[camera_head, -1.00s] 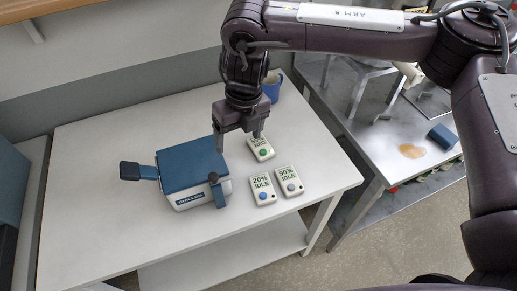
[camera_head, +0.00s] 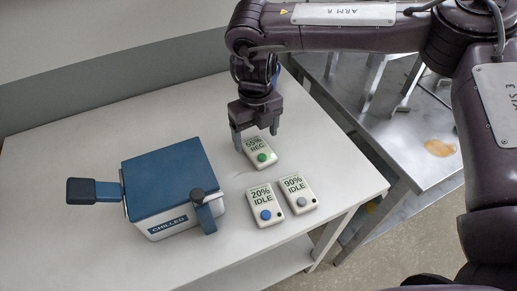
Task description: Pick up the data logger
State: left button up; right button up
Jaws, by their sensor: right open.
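Three white data loggers lie flat on the white table. The far one (camera_head: 261,155) has a green button and reads REC, with a percentage that looks like 55%. The near left one (camera_head: 265,204) reads 20% IDLE with a blue button. The near right one (camera_head: 297,193) reads 90% IDLE with a grey-blue button. My right gripper (camera_head: 256,138) is open, pointing down at the REC logger, one finger at each side of its far end. The gripper hides that far end; I cannot tell whether the fingers touch it. My left gripper is not in view.
A blue-lidded box (camera_head: 165,185) marked CHILLED stands left of the loggers, its dark handle sticking out left. The white table (camera_head: 60,150) is clear at far left. A steel table (camera_head: 415,165) with a brown stain stands at right.

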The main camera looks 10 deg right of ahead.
aim_at(257, 146)
notch_tip(257, 146, down, 2)
jog(key=shift+d+f, duration=0.1)
jog(key=shift+f, duration=0.5)
jog(key=c, duration=1.1)
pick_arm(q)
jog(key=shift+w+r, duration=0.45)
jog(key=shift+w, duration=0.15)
pick_arm(e)
jog(key=shift+r, duration=0.15)
